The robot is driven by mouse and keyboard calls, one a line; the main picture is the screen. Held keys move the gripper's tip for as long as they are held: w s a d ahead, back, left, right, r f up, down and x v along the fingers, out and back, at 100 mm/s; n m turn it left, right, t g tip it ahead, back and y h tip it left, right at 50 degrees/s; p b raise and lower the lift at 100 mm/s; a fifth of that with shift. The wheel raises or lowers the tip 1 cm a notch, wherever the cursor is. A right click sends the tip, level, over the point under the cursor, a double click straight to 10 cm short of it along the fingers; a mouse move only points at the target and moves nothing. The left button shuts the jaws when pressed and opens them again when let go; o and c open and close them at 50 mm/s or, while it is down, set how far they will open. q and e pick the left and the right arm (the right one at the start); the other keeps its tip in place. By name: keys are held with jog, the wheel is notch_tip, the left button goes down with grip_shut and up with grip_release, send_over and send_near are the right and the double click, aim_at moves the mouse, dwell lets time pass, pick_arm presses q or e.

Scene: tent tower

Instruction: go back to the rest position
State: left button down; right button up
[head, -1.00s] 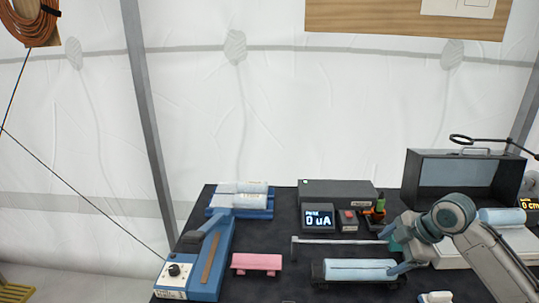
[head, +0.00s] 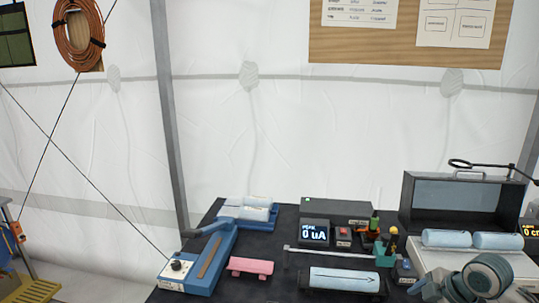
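My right arm shows at the bottom right of the head view. Its gripper (head: 425,290) is at the lower edge, partly cut off, and I cannot tell whether its fingers are open or shut. It is right of and apart from a light blue cylinder (head: 343,279) with a black arrow, which lies on a dark cradle at the front of the table. My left gripper is not in view.
Two blue cylinders (head: 446,239) lie before an open dark case (head: 408,208).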

jog(key=s+a+f+m+h, duration=0.2)
jog(key=s+a+f+m, duration=0.4)
jog(key=s+a+f, duration=0.5)
jog(key=s+f+m+h, duration=0.2)
jog(key=s+f+m, duration=0.2)
jog(key=s+m, duration=0.7)
jog(key=s+d+f+n+g, duration=0.1)
jog(key=s+f, duration=0.1)
jog(key=f, duration=1.4)
jog(key=s+d+f+n+g, duration=0.1)
jog(key=s+f, duration=0.1)
jog(key=f, duration=1.4)
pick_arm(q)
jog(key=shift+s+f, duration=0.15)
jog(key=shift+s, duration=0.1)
pick_arm(e)
jog(key=s+d+f+g, duration=0.1)
jog(key=s+f, duration=1.6)
jog(key=s, duration=0.1)
jog(key=shift+f, duration=0.4)
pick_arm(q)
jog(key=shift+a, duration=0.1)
pick_arm(e)
jog(key=shift+d, duration=0.1)
